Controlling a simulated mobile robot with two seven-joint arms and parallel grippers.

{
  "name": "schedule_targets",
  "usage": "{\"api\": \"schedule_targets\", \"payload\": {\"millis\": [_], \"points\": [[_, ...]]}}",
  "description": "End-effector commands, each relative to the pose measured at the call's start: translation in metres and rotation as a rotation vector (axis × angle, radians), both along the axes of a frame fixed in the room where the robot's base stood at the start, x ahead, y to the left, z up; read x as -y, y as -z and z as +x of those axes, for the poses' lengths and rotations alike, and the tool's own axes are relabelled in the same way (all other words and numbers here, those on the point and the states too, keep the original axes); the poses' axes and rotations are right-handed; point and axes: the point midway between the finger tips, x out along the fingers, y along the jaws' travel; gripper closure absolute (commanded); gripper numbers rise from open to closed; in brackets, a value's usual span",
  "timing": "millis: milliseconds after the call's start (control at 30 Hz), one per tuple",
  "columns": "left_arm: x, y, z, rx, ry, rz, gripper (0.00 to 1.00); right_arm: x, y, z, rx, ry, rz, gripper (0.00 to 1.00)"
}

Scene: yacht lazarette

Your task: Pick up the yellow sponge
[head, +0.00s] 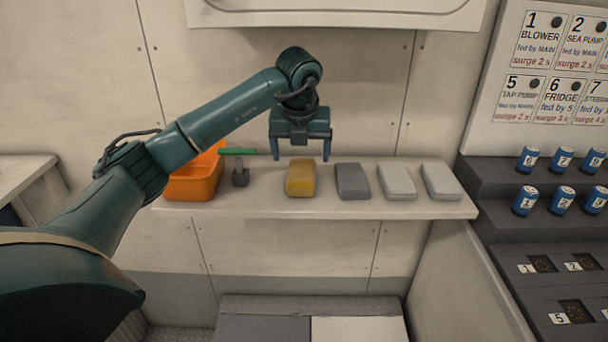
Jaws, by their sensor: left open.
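The yellow sponge (301,178) lies on the pale shelf (330,208), between a green-handled tool and a dark grey block. My left gripper (300,155) points down with its two fingers spread apart. In the picture its fingertips are just above and behind the top of the sponge, and nothing shows between them. I cannot tell exactly how far the fingertips are from the sponge. My right gripper does not show.
A dark grey block (353,181) and two light grey blocks (397,181) (441,181) lie to the right. A green-handled tool (239,172) and an orange bin (195,180) are to the left. Blue cylinders (525,200) stand on dark steps at right.

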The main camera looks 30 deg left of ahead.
Motion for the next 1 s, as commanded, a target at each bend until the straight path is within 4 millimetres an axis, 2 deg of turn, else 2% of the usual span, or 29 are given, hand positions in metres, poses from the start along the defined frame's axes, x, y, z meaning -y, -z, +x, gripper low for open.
{"api": "schedule_targets", "payload": {"millis": [167,300,433,633,1000], "points": [[-0.004,0.022,0.007,-0.005,0.002,-0.001,0.15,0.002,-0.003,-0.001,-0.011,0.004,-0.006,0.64],[-0.007,0.041,0.013,-0.003,0.003,-0.003,0.15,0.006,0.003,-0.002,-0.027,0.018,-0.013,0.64],[-0.008,0.049,0.015,0.001,0.005,-0.002,0.15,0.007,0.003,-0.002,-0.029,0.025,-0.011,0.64],[-0.008,0.049,0.015,0.001,0.006,-0.002,0.15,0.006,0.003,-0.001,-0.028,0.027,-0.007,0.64],[-0.008,0.049,0.015,0.001,0.005,-0.004,0.46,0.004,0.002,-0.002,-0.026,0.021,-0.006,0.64]]}}
